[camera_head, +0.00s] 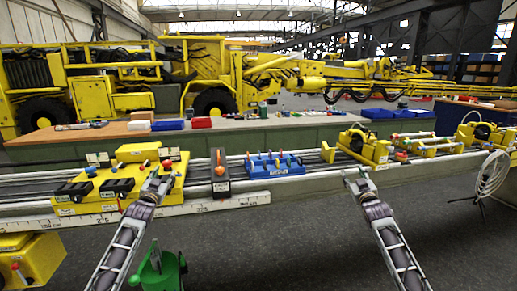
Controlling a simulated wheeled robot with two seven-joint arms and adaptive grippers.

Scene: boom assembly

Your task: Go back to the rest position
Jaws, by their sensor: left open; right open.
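My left gripper (160,174) is open, in front of the yellow block with black parts and colored knobs (125,183) at the left of the rail. I cannot tell whether it touches the block. My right gripper (356,172) is open, near the front edge of the grey boom rail (310,184), with nothing visible between its fingers. Both forearms reach up from the bottom of the view. A blue holder with several colored pegs (272,166) and a dark block with an orange knob (220,172) sit on the rail between the grippers.
Yellow carriages (365,147) stand on the rail to the right, and a white coiled hose (492,174) hangs at its right end. A green device (158,270) stands low beside my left arm. A yellow box (32,260) is at lower left. Grey floor (280,250) between my arms is clear.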

